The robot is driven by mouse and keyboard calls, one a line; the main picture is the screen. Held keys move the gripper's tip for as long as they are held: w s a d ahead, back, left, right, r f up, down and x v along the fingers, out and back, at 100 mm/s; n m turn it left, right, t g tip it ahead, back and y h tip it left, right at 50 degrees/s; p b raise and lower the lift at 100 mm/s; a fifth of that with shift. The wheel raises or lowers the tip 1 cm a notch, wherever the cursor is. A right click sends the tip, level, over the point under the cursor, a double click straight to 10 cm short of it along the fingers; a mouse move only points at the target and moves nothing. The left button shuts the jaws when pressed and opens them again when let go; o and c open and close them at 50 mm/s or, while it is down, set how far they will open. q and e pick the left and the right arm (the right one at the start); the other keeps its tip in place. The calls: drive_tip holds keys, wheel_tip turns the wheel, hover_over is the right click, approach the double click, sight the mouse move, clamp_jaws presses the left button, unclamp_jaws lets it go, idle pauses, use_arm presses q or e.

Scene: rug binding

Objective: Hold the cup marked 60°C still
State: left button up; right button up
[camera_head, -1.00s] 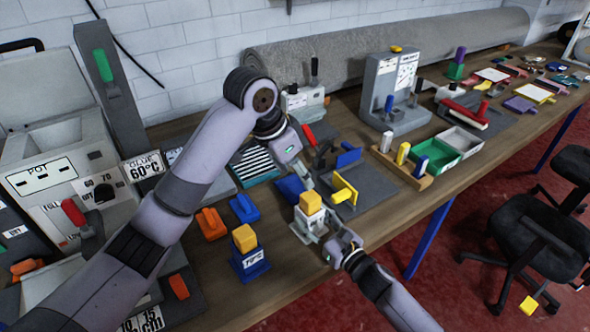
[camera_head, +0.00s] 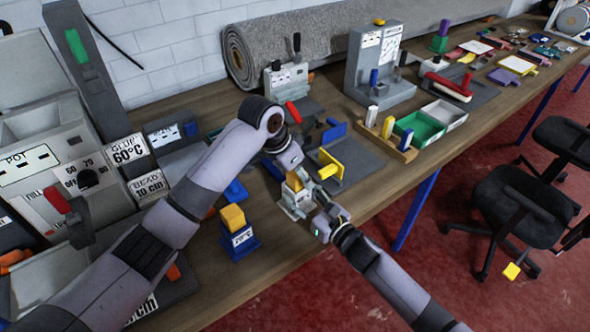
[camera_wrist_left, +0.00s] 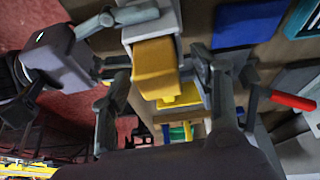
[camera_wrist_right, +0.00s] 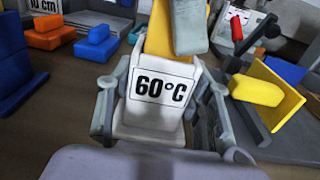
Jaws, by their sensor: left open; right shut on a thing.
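The cup marked 60°C (camera_wrist_right: 163,92) is pale grey with a yellow top. It stands upright near the table's front edge in the head view (camera_head: 294,205). My right gripper (camera_wrist_right: 160,100) is shut on it, one finger at each side of the label. My left gripper (camera_wrist_left: 168,92) is open, with its fingers on either side of the yellow top (camera_wrist_left: 156,68). Gaps show beside the yellow top, so contact is not clear. In the head view the left gripper (camera_head: 293,172) partly hides the cup's top.
A yellow-topped blue block (camera_head: 238,238) stands left of the cup. The glue pot machine (camera_head: 45,165) fills the left. Chairs (camera_head: 520,215) stand beyond the table's front edge.

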use_arm(q)
drive_tip(key=shift+c, duration=0.3)
drive_tip(key=c, duration=1.2)
drive_tip(key=o, duration=0.6)
drive_tip(key=c, duration=0.6)
drive_tip(key=shift+r, duration=0.1)
drive_tip(key=shift+r, duration=4.2)
